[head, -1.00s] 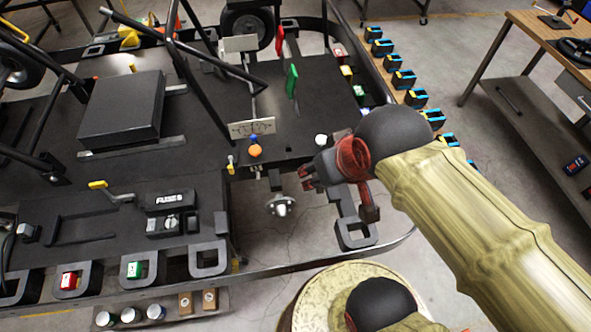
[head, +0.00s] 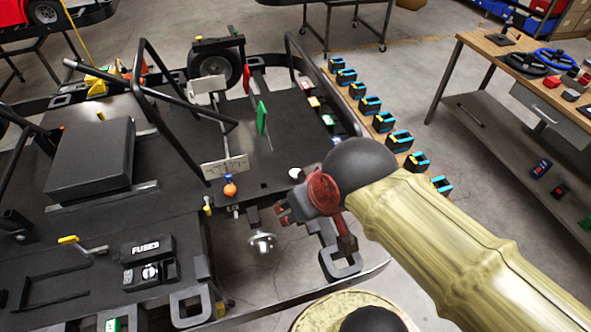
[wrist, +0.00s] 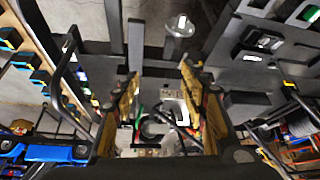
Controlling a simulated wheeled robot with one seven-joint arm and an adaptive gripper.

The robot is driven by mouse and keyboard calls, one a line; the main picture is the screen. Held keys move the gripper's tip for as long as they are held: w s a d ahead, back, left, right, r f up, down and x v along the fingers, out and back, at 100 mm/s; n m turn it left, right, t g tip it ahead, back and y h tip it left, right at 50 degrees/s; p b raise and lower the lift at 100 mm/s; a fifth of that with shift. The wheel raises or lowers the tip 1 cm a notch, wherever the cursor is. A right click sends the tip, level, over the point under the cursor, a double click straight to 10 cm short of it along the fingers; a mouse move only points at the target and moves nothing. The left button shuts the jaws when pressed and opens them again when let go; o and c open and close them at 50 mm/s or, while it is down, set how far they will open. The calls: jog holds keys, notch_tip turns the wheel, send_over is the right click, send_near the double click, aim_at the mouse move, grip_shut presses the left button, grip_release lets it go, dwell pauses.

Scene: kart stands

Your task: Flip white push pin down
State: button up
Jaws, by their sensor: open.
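A small round white knob (head: 295,173), likely the white push pin, stands on the black kart deck (head: 290,135) in the head view, close to my arm. My gripper (head: 283,213) is just below it in the picture, near the deck's edge and apart from the knob. In the wrist view the two yellowish fingers (wrist: 158,92) are spread wide with nothing held between them. I cannot pick out the white knob for certain in the wrist view.
An orange knob (head: 230,190) with a blue one stands left of the gripper. A green paddle (head: 262,118) and a red paddle (head: 246,80) rise behind. A metal hub (head: 261,242) sits below.

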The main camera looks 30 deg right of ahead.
jog(key=shift+d+r+p, duration=0.15)
jog(key=shift+r+p, duration=0.8)
jog(key=shift+p, duration=0.25)
jog(key=c, duration=0.4)
jog(key=shift+d+r+g+p, duration=0.15)
jog(key=shift+r+g+p, duration=0.2)
jog(key=shift+p, duration=0.5)
jog(key=shift+c, duration=0.5)
jog(key=w+r+p, duration=0.1)
jog(key=p, duration=0.2)
jog(key=w+d+r+g+p, duration=0.1)
jog(key=p, duration=0.2)
jog(key=w+d+r+g+p, duration=0.1)
jog(key=r+p, duration=0.1)
jog(key=p, duration=0.1)
jog(key=shift+m, duration=0.3)
grip_shut()
jog(key=w+d+r+n+g+p, duration=0.2)
jog(key=w+n+p, duration=0.8)
jog(key=n, duration=0.6)
jog(key=shift+w+d+g+p, duration=0.45)
jog(key=shift+d+p, duration=0.3)
jog(key=shift+d, duration=0.4)
jog(key=shift+s, duration=0.1)
